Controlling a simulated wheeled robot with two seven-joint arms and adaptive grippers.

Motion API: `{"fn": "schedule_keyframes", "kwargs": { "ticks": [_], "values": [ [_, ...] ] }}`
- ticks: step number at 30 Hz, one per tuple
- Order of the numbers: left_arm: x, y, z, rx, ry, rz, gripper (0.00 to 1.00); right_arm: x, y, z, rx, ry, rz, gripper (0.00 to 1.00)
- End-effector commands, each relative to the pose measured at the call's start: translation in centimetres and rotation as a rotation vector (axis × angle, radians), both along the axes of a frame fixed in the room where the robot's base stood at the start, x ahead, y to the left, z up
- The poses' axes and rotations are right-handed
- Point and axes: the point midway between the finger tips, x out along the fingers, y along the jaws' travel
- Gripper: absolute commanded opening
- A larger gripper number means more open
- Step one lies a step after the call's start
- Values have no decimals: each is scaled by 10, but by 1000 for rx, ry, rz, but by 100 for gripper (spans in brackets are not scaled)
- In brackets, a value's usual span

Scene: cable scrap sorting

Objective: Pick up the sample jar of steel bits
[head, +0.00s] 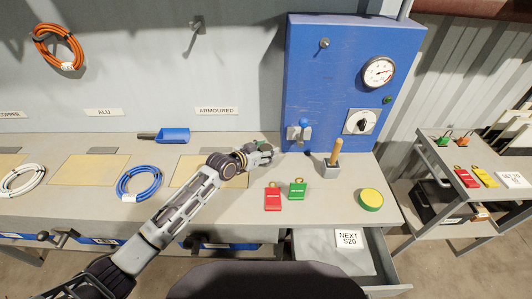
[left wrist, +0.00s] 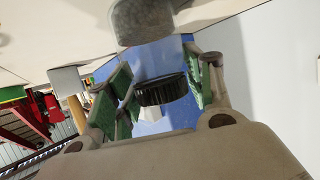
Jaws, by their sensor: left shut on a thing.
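My left gripper (head: 260,156) reaches in over the bench, in front of the blue cabinet. In the left wrist view its two green-padded fingers stand on either side of a ribbed black lid, part of the sample jar (left wrist: 162,91). The gripper is shut on the jar. A grey rounded shape shows above the lid in that view; I cannot tell whether it is the steel bits. In the head view the jar is mostly hidden by the fingers. My right gripper is not in view.
The blue cabinet (head: 337,80) with a gauge stands behind the gripper. A blue cable coil (head: 139,183) and blue scoop (head: 173,135) are left.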

Motion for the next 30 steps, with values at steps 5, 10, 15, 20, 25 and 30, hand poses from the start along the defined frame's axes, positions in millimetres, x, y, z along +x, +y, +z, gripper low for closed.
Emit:
{"fn": "schedule_keyframes", "kwargs": {
  "ticks": [5,10,15,20,25,30],
  "values": [
    [1,0,13,-2,-4,0,20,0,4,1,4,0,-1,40],
    [1,0,34,-2,-6,0,20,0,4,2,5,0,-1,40],
    [1,0,59,-2,-6,-1,20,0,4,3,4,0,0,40],
    [1,0,82,-3,-6,-1,20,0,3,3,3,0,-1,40],
    [1,0,96,-2,-4,0,20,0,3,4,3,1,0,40],
    [1,0,101,-3,-3,0,20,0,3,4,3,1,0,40]
  ]
}}
